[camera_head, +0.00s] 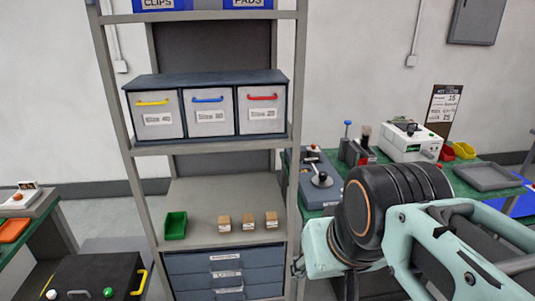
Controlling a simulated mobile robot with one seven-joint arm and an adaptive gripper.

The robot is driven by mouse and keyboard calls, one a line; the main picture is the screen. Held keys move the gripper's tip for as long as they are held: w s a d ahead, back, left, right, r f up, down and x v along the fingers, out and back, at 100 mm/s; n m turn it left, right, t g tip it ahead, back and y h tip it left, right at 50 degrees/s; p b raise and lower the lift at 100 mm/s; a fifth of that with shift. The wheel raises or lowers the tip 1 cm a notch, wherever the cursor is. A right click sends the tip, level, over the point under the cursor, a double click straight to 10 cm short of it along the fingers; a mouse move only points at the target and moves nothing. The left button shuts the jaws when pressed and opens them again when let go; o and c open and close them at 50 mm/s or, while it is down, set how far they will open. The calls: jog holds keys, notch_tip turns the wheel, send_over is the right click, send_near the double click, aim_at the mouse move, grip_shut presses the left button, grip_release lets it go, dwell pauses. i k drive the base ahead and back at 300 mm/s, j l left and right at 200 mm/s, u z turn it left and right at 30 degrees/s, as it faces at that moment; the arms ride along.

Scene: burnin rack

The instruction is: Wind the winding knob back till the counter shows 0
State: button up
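A white machine (410,143) stands on the green-topped bench at the right, with a dark part (405,126) on top and a small green patch on its front. I cannot tell whether that dark part is the winding knob, and no counter figures are readable. A grey-blue device (319,178) with a round-based lever sits nearer on the same bench, partly behind my arm. My teal and black arm fills the lower right. My gripper's fingers cannot be made out.
A grey shelf rack (219,148) stands in the middle with three labelled drawers, a green bin (176,225) and small brown boxes (249,222). A grey tray (488,177) and small red and yellow bins lie on the right bench. A black case (95,275) is at lower left.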

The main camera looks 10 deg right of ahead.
aim_at(322, 181)
jog(key=i+l, duration=0.1)
jog(key=l, duration=0.25)
jog(key=i+l, duration=0.1)
jog(key=l, duration=0.2)
jog(key=i+l, duration=0.1)
jog(key=l, duration=0.25)
jog(key=i+l, duration=0.15)
jog(key=i, duration=0.5)
